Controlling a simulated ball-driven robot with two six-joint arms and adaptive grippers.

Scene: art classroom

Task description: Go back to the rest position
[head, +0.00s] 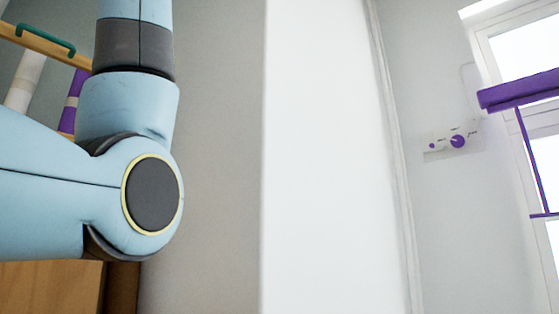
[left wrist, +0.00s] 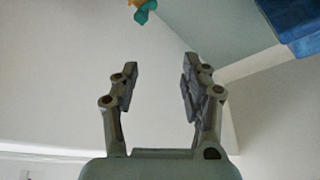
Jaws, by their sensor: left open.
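My left arm comes in from the left in the head view, bent at a large joint and reaching up out of the top of the picture. Its gripper is outside that view. In the left wrist view my left gripper (left wrist: 158,88) is open, with its two fingers apart and nothing between them. Plain pale wall shows behind the fingers. My right gripper is not seen in either view.
A wooden rack (head: 45,42) with a green handle is behind my arm at the upper left. A white wall section (head: 325,160) fills the middle. A purple-knobbed wall panel (head: 452,141) and a window with a purple fitting (head: 515,92) are at the right.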

